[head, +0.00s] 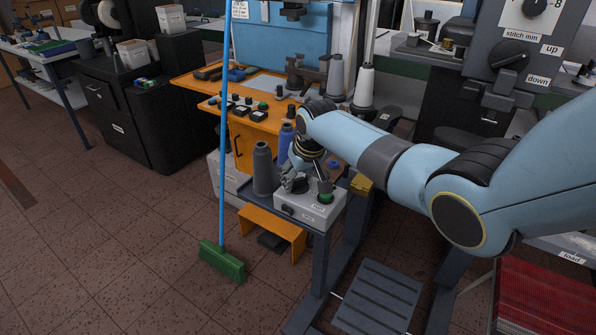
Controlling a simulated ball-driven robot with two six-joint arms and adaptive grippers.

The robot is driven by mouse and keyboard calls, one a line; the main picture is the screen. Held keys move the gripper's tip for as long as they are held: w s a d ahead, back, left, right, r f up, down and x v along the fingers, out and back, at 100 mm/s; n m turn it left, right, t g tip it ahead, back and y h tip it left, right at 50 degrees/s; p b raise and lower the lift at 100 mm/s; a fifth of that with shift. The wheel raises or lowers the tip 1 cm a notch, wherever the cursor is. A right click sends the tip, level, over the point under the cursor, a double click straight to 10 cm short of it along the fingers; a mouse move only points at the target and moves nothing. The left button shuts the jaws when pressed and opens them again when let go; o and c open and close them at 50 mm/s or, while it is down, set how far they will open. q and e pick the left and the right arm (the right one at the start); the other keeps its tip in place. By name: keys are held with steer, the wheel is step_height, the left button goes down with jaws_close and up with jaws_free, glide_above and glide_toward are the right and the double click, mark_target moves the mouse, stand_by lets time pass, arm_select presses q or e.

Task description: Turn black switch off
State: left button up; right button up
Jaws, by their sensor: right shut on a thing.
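A light grey control box (322,216) sits on the small dark stand in the middle of the head view. A green button (326,198) is on its top, and a small dark knob (287,210) shows at its left front. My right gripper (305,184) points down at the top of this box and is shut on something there. The black switch seems to be between its fingers, but they hide it and its position cannot be read. My left gripper is not in view.
Dark grey and blue thread cones (263,170) stand just left of my right gripper. A green broom (222,262) with a blue handle stands in front. An orange bench (250,125) with tools is behind. A machine with a large black dial (510,56) is at upper right.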

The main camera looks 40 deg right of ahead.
steer(key=n+y, duration=0.1)
steer(key=n, duration=0.1)
steer(key=shift+d+n, duration=0.1)
steer(key=shift+n, duration=0.3)
steer(key=shift+n+y+b, duration=0.5)
steer(key=shift+n+y, duration=0.1)
steer(key=shift+n, duration=1.3)
steer(key=o, duration=1.2)
steer(key=shift+c, duration=0.2)
steer(key=v, duration=1.2)
steer(key=shift+w, duration=0.1)
